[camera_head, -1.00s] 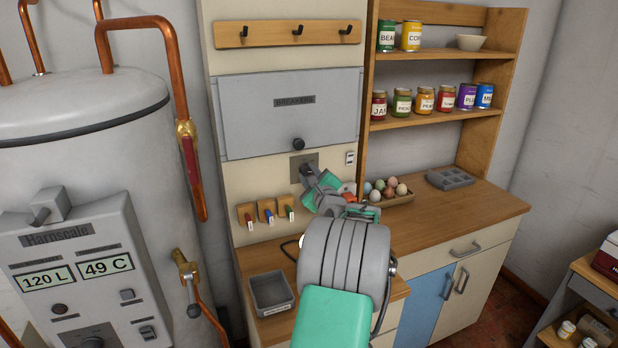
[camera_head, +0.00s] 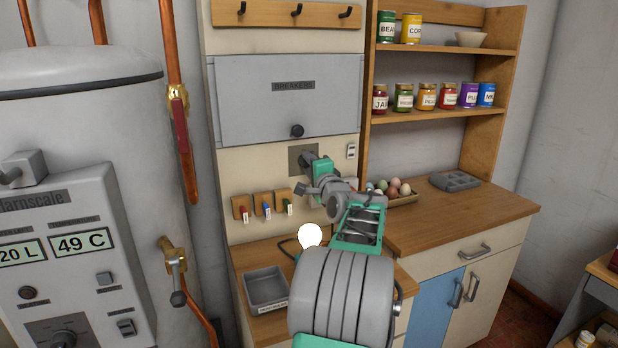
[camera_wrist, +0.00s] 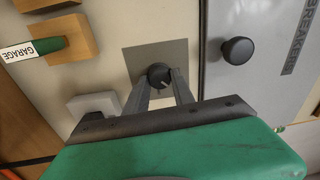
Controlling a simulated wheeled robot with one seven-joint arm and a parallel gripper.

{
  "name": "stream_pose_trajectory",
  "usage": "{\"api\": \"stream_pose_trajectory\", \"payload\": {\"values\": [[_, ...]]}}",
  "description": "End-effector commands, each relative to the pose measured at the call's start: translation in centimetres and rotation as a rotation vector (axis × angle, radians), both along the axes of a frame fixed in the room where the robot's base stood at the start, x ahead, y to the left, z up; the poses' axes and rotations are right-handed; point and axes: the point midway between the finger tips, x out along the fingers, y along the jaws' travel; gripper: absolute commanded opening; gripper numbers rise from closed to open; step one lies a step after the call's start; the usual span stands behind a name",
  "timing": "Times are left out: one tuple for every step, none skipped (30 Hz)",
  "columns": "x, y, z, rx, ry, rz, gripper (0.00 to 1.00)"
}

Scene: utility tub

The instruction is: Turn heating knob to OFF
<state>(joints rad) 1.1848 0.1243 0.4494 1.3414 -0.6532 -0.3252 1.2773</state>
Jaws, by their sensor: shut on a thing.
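A dark round knob (camera_wrist: 158,74) with a pale pointer line sits on a grey square wall plate (camera_wrist: 172,52) in the wrist view. No label shows on it, so I cannot confirm it is the heating knob. My gripper (camera_wrist: 160,88) is shut on this knob, a finger on each side. In the head view, the plate (camera_head: 296,154) is under the breaker box, and my gripper (camera_head: 309,163) reaches it from the front right, largely hiding the knob. The pointer's setting cannot be read against any marks.
The breaker box (camera_head: 250,105) with its own knob (camera_head: 297,131) is just above. Key hooks with tagged keys (camera_head: 266,208) are lower left. A grey tray (camera_head: 266,288) and a bright white round thing (camera_head: 310,236) are below. The boiler (camera_head: 80,130) stands left.

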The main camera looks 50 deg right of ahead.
Motion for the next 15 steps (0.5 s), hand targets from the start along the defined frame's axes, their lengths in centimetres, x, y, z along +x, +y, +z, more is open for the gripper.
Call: {"api": "stream_pose_trajectory", "payload": {"values": [[-0.01, 0.00, -0.62, -0.037, 0.020, 0.000, 0.00], [-0.02, 0.00, -0.61, -0.061, 0.035, 0.000, 0.00], [-0.01, -0.01, -0.60, -0.093, 0.055, 0.000, 0.00], [-0.01, -0.01, -0.60, -0.118, 0.069, 0.000, 0.00], [-0.02, -0.01, -0.59, -0.142, 0.084, 0.000, 0.00], [-0.02, -0.01, -0.58, -0.175, 0.103, 0.000, 0.00], [-0.03, -0.02, -0.55, -0.200, 0.117, 0.000, 0.00], [-0.02, -0.02, -0.52, -0.224, 0.132, 0.001, 0.00], [-0.02, -0.02, -0.48, -0.257, 0.151, 0.000, 0.00], [-0.03, -0.03, -0.47, -0.282, 0.166, 0.000, 0.00], [-0.03, -0.03, -0.48, -0.306, 0.181, 0.000, 0.00], [-0.03, -0.04, -0.46, -0.338, 0.201, 0.000, 0.00], [-0.04, -0.04, -0.44, -0.362, 0.215, 0.000, 0.00], [-0.03, -0.05, -0.42, -0.385, 0.227, 0.000, 0.00], [-0.04, -0.05, -0.41, -0.415, 0.246, -0.001, 0.00]]}}
